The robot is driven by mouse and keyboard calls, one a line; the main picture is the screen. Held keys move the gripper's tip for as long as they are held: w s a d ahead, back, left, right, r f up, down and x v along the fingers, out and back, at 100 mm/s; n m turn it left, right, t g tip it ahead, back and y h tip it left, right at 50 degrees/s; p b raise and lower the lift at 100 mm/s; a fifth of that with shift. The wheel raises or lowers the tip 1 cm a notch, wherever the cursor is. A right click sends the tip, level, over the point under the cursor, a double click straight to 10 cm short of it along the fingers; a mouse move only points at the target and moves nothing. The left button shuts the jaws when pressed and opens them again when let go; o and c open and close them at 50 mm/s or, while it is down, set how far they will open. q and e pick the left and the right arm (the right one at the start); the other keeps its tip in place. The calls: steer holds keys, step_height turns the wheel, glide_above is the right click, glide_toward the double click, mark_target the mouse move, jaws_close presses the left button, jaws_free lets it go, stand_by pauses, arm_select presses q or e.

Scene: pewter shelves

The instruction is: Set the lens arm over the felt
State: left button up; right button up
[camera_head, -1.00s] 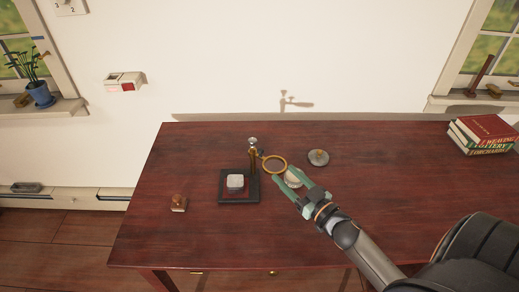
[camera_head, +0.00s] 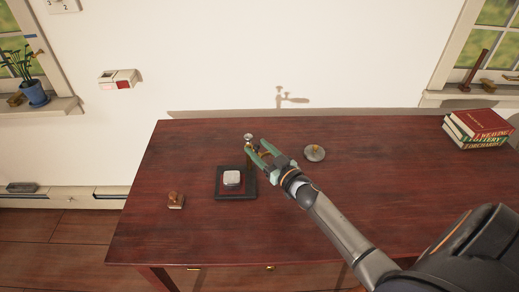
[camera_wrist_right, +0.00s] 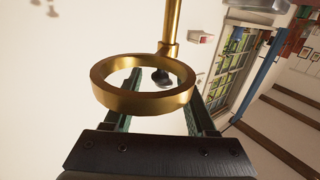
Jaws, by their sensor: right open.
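The brass lens ring (camera_wrist_right: 145,101) fills the middle of the right wrist view, at the end of its brass arm (camera_wrist_right: 171,22). In the head view my right gripper mostly covers the lens. The post's silver knob (camera_head: 249,137) shows just beyond the fingertips. A dark square base (camera_head: 220,194) stands in front of the post, with reddish felt and a pale block (camera_head: 232,178) on it. My right gripper (camera_head: 258,151) is open, right of the post, with its fingers either side of the ring. I cannot tell whether they touch it. My left gripper is out of view.
The dark wooden table (camera_head: 370,200) is mostly clear. A small wooden stamp-like object (camera_head: 176,201) stands left of the base. A round grey object with a knob (camera_head: 314,153) sits right of my gripper. Books (camera_head: 480,129) are stacked at the far right.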

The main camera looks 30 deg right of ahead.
jaws_close()
stand_by(0.3)
stand_by(1.1)
